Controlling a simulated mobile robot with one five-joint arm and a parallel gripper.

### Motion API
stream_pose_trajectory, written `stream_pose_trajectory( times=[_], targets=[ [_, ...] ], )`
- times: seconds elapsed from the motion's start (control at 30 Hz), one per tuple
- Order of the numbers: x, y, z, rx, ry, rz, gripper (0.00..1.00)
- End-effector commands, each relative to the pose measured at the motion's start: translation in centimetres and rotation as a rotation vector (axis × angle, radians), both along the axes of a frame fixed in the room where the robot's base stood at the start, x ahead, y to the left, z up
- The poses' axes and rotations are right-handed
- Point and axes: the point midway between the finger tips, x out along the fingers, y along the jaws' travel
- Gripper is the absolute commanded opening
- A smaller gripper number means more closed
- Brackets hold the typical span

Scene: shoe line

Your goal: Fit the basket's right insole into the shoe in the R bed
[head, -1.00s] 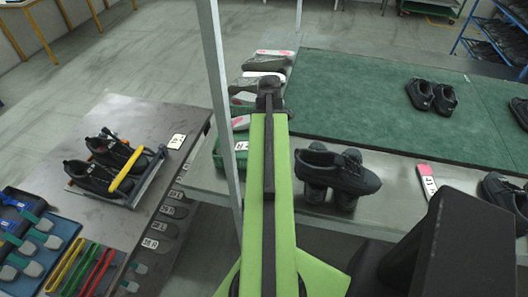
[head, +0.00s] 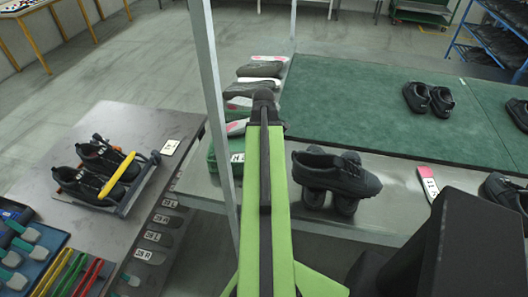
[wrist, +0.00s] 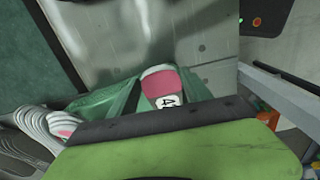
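A green basket (head: 212,168) with a white label stands on the grey bench left of my arm, partly behind a post. In the wrist view the basket (wrist: 105,103) holds a pink-and-white insole (wrist: 162,88) with a numbered tag; its lower part is hidden. My gripper (head: 263,98) is at the far end of my green arm, beyond the basket in the head view. Its fingers are hidden, so its opening cannot be seen. Two black shoes (head: 98,168) sit side by side in a fixture on the left table, with a yellow bar (head: 117,176) across one. The bed letters are not readable.
A grey post (head: 210,75) rises just left of my arm. Stacked insoles or shoe parts (head: 256,86) lie beyond the basket. Black shoes (head: 335,178) and a pink-tipped tagged piece (head: 428,182) lie to the right. The green mat (head: 350,105) is mostly clear. Trays of tools fill the lower left.

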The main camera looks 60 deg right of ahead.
Motion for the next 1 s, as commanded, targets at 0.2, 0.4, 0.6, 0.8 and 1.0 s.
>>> stream_pose_trajectory(
  times=[0.2, 0.4, 0.6, 0.8, 1.0],
  targets=[
    [0.0, 0.0, 0.1, 0.0, 0.0, 0.0, 0.75],
    [0.0, 0.0, 0.1, 0.0, 0.0, 0.0, 0.75],
    [0.0, 0.0, 1.6, 0.0, 0.0, 0.0, 0.75],
    [0.0, 0.1, 5.4, 0.0, 0.0, 0.0, 0.75],
    [0.0, 0.1, 10.0, 0.0, 0.0, 0.0, 0.75]
  ],
)
